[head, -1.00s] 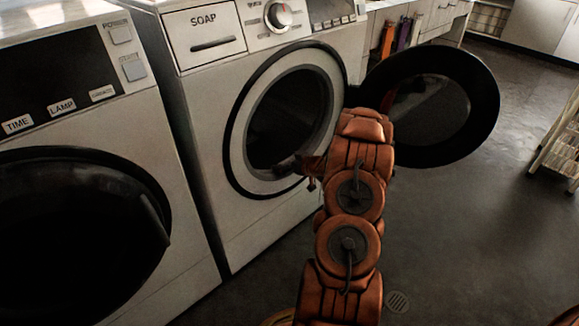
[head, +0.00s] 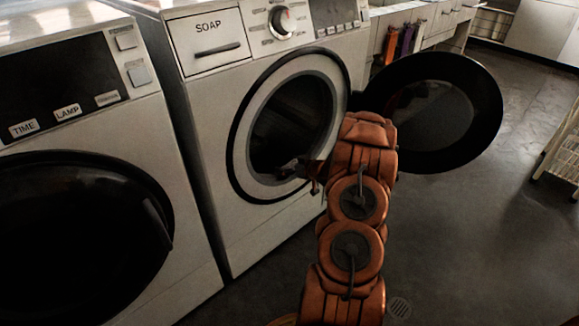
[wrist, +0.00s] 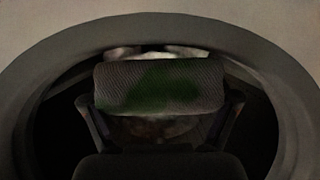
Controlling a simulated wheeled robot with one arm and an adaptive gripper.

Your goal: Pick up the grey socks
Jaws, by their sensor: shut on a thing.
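In the wrist view, a rolled ribbed grey sock bundle (wrist: 160,86) with a dark green patch sits between the two fingers of my gripper (wrist: 160,112). My gripper is shut on it, with a finger on each side. The bundle is in front of the round opening of the washing machine. In the head view, my gripper (head: 290,170) is at the lower right of the opening of the middle washer (head: 215,130). The socks cannot be made out there.
The washer's round door (head: 475,95) stands open to the right, just beyond my arm. A second washer (head: 75,190) with a dark shut door stands at left. A slatted rack (head: 562,150) is at far right. The floor (head: 460,240) at right is clear.

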